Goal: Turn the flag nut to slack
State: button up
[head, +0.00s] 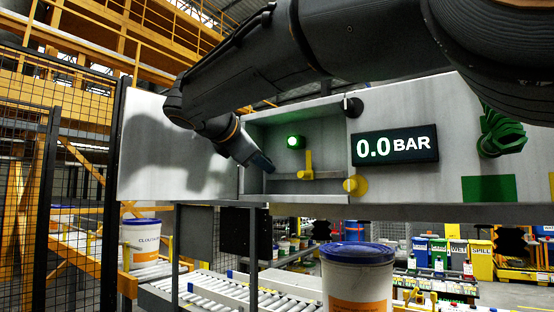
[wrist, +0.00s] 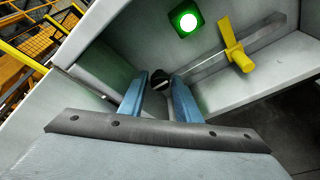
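A yellow flag-shaped piece, which I take to be the flag nut (head: 306,167), sits on a grey metal bar inside an open recess of the pale cabinet. It stands roughly upright in the head view. In the wrist view the flag nut (wrist: 236,48) is at upper right, tilted and apart from my fingers. My gripper (head: 264,164) is inside the left part of the recess, left of the nut. In the wrist view its blue fingers (wrist: 159,88) are apart, with nothing visibly held. A small dark round part (wrist: 159,77) shows between or just beyond the fingertips.
A green lamp (head: 295,142) glows above the bar. A display (head: 395,147) right of the recess reads 0.0 BAR. A yellow round piece (head: 355,185) is at the recess's lower right corner. Below, a blue-lidded pail (head: 357,285) stands near a roller conveyor (head: 240,291).

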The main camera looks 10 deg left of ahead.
jog(key=c, duration=0.7)
jog(key=shift+c, duration=0.2)
